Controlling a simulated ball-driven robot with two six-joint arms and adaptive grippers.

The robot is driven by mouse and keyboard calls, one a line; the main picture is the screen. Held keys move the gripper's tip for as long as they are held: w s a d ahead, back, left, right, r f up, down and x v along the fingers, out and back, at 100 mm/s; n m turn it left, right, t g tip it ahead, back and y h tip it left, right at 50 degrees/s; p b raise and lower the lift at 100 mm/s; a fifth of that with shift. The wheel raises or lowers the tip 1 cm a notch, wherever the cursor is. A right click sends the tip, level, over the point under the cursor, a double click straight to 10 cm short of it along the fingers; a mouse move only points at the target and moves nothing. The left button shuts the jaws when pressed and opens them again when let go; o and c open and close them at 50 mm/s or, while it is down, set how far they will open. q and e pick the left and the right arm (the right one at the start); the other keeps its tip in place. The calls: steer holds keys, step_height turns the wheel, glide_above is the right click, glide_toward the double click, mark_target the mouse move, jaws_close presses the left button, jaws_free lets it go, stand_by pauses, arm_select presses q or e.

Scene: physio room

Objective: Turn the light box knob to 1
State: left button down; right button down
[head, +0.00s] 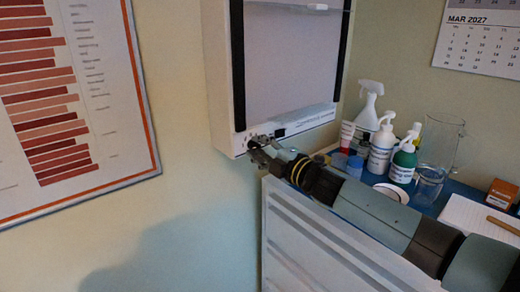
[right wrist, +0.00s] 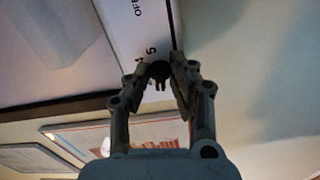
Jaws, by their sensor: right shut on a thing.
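The light box (head: 217,90) hangs on the wall, with a pale screen in a black-edged white frame. Its lower strip carries a dark label. My right gripper (head: 258,147) reaches the lower left corner of this strip and hides most of the knob there. In the right wrist view the gripper (right wrist: 162,78) has its fingertips closed on the dark round knob (right wrist: 158,71). The marks 4, 5 and part of OFF show on the white panel (right wrist: 136,32) near the knob. I cannot read which mark the knob points to. My left gripper is not in view.
Below and right of the box, a blue-topped surface holds a spray bottle (head: 368,113), pump bottles (head: 381,150), a glass jug (head: 441,143) and a notepad (head: 478,221). A white ribbed panel (head: 310,245) stands under my right arm. A chart (head: 65,90) hangs at left.

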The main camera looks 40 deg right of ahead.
stand_by(0.3)
steer(key=c, duration=1.4)
jaws_free()
steer(key=s, duration=1.2)
steer(key=shift+d, duration=0.4)
